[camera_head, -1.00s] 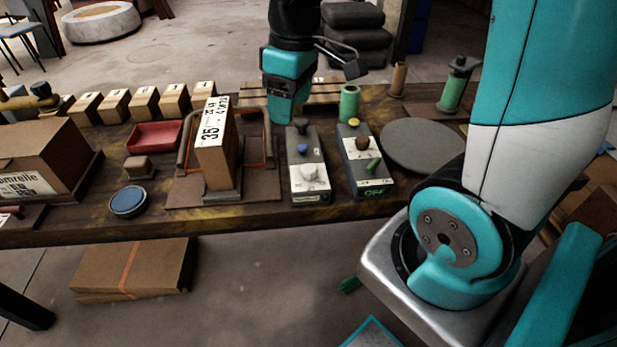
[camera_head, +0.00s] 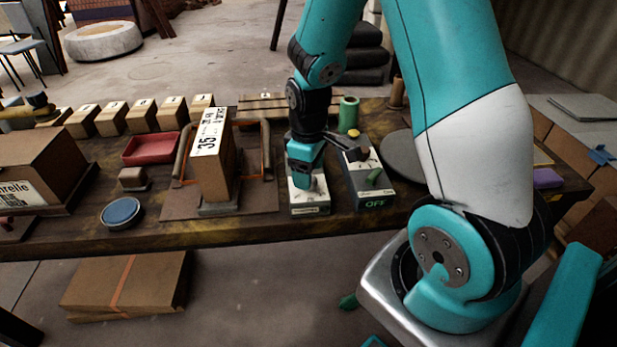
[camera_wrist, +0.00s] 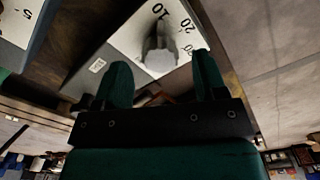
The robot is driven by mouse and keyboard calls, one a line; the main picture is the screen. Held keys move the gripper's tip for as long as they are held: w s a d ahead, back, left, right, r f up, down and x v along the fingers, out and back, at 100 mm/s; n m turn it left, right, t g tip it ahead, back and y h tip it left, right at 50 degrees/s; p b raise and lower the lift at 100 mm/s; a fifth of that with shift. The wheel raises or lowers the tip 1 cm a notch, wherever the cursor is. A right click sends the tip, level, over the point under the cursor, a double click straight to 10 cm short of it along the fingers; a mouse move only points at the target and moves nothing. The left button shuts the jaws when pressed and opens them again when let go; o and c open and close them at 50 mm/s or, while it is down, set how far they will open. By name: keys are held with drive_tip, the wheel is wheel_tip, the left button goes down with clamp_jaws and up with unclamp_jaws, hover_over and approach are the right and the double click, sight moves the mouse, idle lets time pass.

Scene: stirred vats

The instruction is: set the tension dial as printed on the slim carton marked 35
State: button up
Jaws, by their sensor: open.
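The left grey control box has a white dial plate (camera_head: 312,205), mostly covered by my gripper (camera_head: 303,184) in the head view. My gripper (camera_wrist: 161,72) is open, with one finger to each side of the knob in that view. I cannot tell whether the fingers touch it. The knob's exact setting is unclear.
A red tray (camera_head: 150,149), a blue-topped tin (camera_head: 122,212) and several small cartons are to the left.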

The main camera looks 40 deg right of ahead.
drive_tip(key=shift+f, duration=0.85)
drive_tip(key=shift+c, duration=0.4)
drive_tip(key=c, duration=0.8)
drive_tip(key=shift+c, duration=0.2)
drive_tip(key=shift+m, duration=0.3)
drive_tip(key=m+p, duration=0.2)
drive_tip(key=m, duration=0.2)
drive_tip(key=shift+r, duration=0.1)
drive_tip(key=shift+m+p, duration=0.65)
drive_tip(key=shift+m, duration=1.85)
